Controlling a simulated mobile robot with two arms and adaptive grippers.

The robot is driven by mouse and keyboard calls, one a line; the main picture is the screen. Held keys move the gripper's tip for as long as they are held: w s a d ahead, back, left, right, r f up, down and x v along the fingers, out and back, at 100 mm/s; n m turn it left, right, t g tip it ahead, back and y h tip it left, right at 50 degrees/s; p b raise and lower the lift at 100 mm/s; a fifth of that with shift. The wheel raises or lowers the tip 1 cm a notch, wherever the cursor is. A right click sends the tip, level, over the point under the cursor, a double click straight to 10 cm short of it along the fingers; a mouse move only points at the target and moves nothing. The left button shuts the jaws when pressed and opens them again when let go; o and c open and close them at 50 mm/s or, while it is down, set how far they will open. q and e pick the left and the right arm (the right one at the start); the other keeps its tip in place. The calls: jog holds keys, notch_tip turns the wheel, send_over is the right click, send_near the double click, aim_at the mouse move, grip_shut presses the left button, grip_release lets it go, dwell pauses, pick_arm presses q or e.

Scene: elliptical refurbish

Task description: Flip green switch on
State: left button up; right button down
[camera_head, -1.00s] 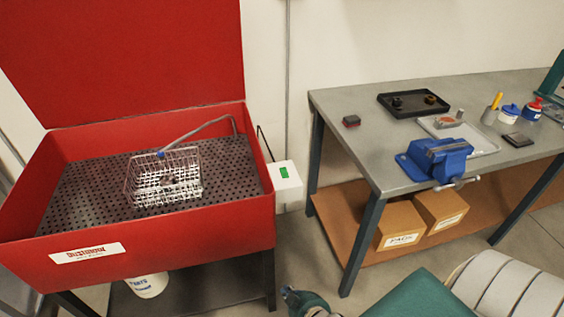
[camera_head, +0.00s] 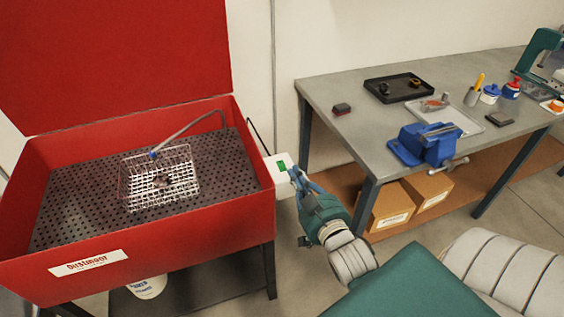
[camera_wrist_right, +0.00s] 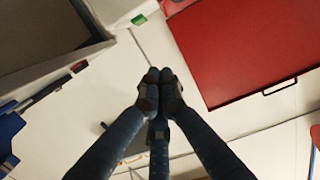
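The green switch (camera_head: 281,166) sits on top of a white box (camera_head: 284,189) at the right side of the red parts washer. A small green patch, which looks like the switch, also shows in the right wrist view (camera_wrist_right: 139,19). My right gripper (camera_head: 294,169) is just right of the switch in the head view, its fingers pointing up toward the box. In the right wrist view its fingertips (camera_wrist_right: 158,75) are together with nothing seen between them. I cannot tell whether they touch the box. My left gripper is out of view.
The red washer (camera_head: 200,222) with its raised lid (camera_head: 110,60) and a wire basket (camera_head: 130,190) stands on the left. A grey workbench (camera_head: 340,88) with a blue vise (camera_head: 420,148) stands on the right. Cardboard boxes (camera_head: 388,207) sit on its lower shelf.

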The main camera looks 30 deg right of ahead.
jog(key=p, duration=0.2)
send_over(282, 170)
jog(key=shift+s+f, duration=0.3)
jog(key=shift+f, duration=0.05)
jog(key=f, duration=0.2)
jog(key=shift+w+f, duration=0.3)
jog(key=shift+f, duration=0.1)
jog(key=shift+w+f, duration=0.1)
jog(key=shift+f, duration=0.7)
jog(key=shift+p, duration=0.35)
